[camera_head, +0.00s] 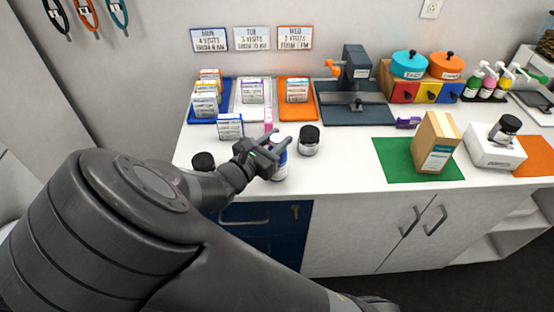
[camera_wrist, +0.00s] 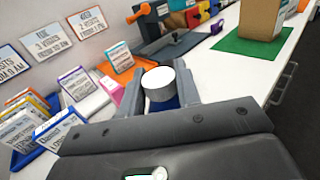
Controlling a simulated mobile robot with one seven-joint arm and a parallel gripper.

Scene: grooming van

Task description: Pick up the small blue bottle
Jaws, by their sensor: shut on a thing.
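The small blue bottle (camera_head: 279,160) has a white cap and stands upright near the front edge of the white counter. The gripper also shows in the wrist view (camera_wrist: 160,100). The bottle's lower body is hidden in the wrist view. I cannot tell whether its base touches the counter.
A dark jar (camera_head: 308,140) stands just right of the bottle, and another dark-lidded jar (camera_head: 203,161) is to the left. A small white-and-blue box (camera_head: 230,127) and a pink item (camera_head: 268,117) stand behind. A green mat (camera_head: 392,155) holding a tan box (camera_head: 434,142) lies right.

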